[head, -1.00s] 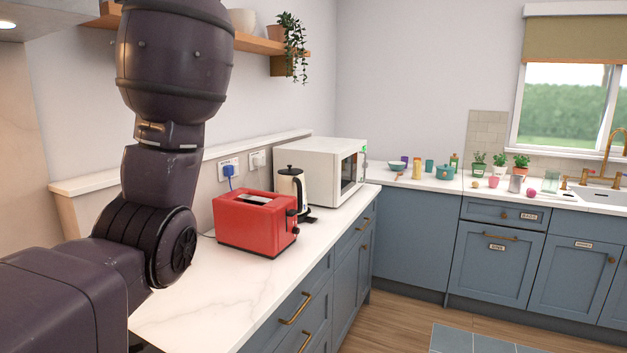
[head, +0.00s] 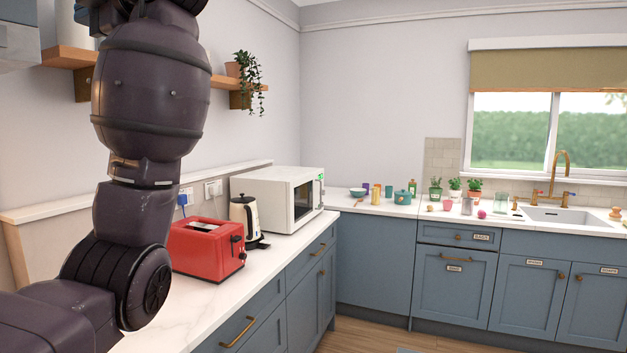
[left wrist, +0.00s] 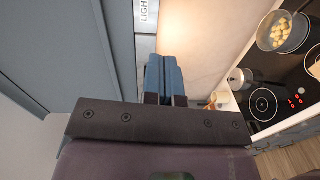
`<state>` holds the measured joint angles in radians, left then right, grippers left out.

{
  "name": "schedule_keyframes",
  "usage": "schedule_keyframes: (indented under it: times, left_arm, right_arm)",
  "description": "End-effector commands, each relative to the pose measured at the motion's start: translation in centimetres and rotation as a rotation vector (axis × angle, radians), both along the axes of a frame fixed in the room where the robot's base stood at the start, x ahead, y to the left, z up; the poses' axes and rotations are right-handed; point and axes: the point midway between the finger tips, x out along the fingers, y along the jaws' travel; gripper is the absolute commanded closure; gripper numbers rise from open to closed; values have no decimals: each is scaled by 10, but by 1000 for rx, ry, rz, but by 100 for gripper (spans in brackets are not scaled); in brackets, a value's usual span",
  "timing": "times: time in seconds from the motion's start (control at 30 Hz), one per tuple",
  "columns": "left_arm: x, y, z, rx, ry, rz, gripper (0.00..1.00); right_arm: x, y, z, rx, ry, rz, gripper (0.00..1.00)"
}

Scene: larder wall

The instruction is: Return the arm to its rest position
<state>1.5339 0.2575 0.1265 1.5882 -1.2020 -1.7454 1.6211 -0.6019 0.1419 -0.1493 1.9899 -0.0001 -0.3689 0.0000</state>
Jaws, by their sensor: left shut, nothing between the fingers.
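My left arm (head: 150,90) rises along the left of the head view, bent at the elbow, and runs out of the top edge. My left gripper (left wrist: 163,75) shows in the left wrist view with its two blue fingers together, shut and empty. It is beside a grey panel with a "LIGHT" label, above the level of the hob. In the head view the fingers cannot be made out. My right gripper is in neither view.
A wooden shelf (head: 65,57) and a hanging plant (head: 248,82) are on the wall near the arm. A red toaster (head: 207,249), kettle (head: 245,222) and microwave (head: 280,198) stand on the counter. A hob (left wrist: 285,92) with a pan (left wrist: 283,32) lies at right in the wrist view.

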Motion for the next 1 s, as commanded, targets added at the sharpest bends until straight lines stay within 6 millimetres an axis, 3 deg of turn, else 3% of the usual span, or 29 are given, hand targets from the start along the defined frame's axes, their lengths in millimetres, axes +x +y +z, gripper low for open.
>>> schedule_keyframes:
  times: [0.23,0.4,0.53,0.63,0.77,1.0]
  left_arm:
    - [13,-12,33,320,202,-116,100]
    - [17,-37,60,586,281,-196,100]
    - [29,-57,61,795,347,-239,100]
    - [47,-73,45,962,408,-268,100]
    - [72,-91,7,1156,482,-303,100]
    - [113,-112,-99,1441,592,-381,100]
  right_arm:
    - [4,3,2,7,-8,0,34]
    - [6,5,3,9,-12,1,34]
    - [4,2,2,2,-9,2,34]
    - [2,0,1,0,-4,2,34]
    - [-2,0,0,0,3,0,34]
    - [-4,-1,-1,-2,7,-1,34]
